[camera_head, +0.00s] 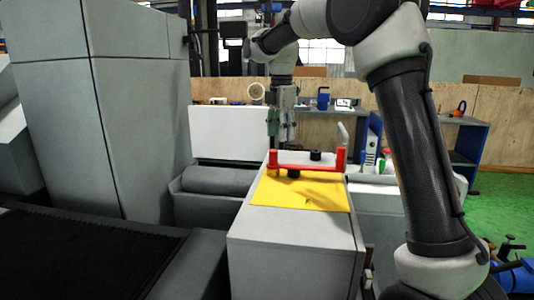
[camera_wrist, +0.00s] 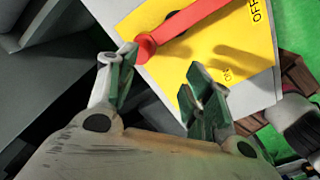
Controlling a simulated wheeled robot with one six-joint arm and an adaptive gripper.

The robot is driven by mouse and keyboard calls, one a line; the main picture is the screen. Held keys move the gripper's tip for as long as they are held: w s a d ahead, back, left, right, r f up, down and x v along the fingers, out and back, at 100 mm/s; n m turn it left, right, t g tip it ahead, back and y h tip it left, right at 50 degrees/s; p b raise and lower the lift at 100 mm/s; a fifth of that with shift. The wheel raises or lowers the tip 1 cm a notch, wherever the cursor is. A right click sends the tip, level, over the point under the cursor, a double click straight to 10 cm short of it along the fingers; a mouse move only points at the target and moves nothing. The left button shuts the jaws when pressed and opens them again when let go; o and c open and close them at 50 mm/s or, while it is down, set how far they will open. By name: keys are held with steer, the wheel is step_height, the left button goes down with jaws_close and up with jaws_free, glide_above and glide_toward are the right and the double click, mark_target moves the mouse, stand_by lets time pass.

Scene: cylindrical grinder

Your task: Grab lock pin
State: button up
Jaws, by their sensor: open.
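A red bar (camera_head: 307,167) with an upright post at each end stands over a yellow plate (camera_head: 300,193) on the grey machine housing. A black knob (camera_head: 315,155) sits at the bar, and another black knob (camera_head: 293,173) is just in front of it. I cannot tell for sure which part is the lock pin. My gripper (camera_head: 282,126) hangs above the bar's left part, open and empty. In the wrist view the red bar (camera_wrist: 190,24) runs from its rounded end near my left finger to the upper right, over the yellow plate (camera_wrist: 234,58). My gripper (camera_wrist: 163,66) shows its green pads spread apart.
A tall grey cabinet (camera_head: 140,110) stands on the left. A grey cylinder (camera_head: 217,181) lies beside the housing. A blue shelf (camera_head: 467,146) and a bench with small tools stand behind.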

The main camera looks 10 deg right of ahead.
mark_target(273, 154)
steer(key=shift+w+a+f+n, duration=0.25)
steer(key=shift+w+a+f, duration=0.1)
steer(key=shift+w, duration=0.3)
steer(key=shift+w+a+f+n, duration=0.25)
steer(key=shift+w+f, duration=0.1)
steer(key=shift+w, duration=0.25)
steer(key=f, duration=0.7)
steer(key=shift+w+a+f, duration=0.1)
steer(key=shift+w+a, duration=0.05)
steer(key=shift+a, duration=0.05)
jaws_close()
